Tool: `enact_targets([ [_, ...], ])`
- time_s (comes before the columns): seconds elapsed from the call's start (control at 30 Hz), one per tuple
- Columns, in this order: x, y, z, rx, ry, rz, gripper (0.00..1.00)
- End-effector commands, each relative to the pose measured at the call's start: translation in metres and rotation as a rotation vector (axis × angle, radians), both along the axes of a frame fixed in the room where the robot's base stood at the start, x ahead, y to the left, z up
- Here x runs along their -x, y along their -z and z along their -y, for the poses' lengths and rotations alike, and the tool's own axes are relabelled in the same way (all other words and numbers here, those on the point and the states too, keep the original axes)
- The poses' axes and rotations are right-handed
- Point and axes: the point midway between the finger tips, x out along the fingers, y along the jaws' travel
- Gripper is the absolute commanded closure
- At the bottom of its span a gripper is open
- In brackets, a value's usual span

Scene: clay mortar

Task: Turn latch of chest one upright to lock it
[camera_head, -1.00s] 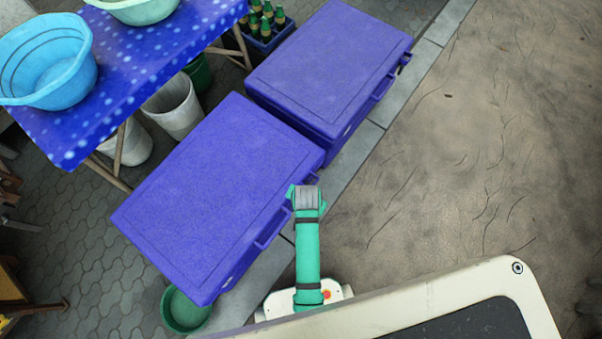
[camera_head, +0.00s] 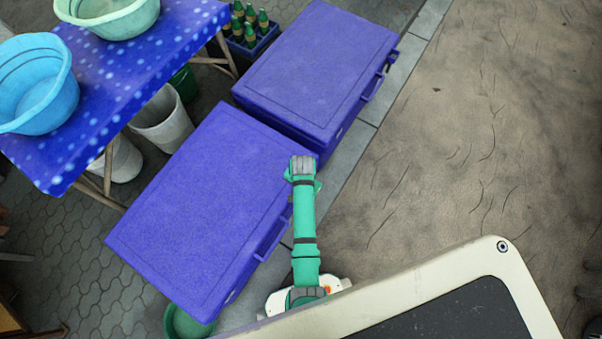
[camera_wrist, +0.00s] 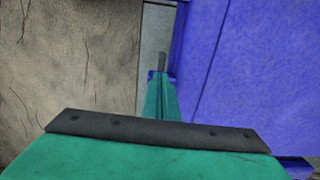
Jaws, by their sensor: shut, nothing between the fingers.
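Two closed blue chests stand in a row: the near chest (camera_head: 190,215) and the far chest (camera_head: 315,65). I cannot tell which is chest one. A small dark part, perhaps a latch (camera_head: 390,62), shows at the far chest's right end. No latch shows clearly on the near chest; my arm covers part of its front edge. In the head view my arm's end is over the near chest's front right corner, and the fingers are hidden. In the wrist view my gripper (camera_wrist: 161,95) is shut and empty, pointing along the front of a blue chest (camera_wrist: 255,80).
Handles stick out from the front of the near chest (camera_head: 272,240) and the far chest (camera_head: 374,86). A cloth-covered table (camera_head: 110,95) with basins stands at left. A bottle crate (camera_head: 250,42) is behind the far chest. Open ground (camera_head: 480,140) lies right.

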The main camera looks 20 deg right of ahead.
Motion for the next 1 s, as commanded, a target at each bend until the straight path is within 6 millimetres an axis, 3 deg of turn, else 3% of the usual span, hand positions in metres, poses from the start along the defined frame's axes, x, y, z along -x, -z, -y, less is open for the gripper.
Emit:
enact_targets([
  [0.2,-0.001,0.037,-0.004,0.000,-0.008,-0.001,1.00],
  [0.4,-0.002,0.056,-0.004,0.000,-0.010,0.000,1.00],
  [1.0,0.001,0.061,0.002,0.011,0.006,0.010,1.00],
])
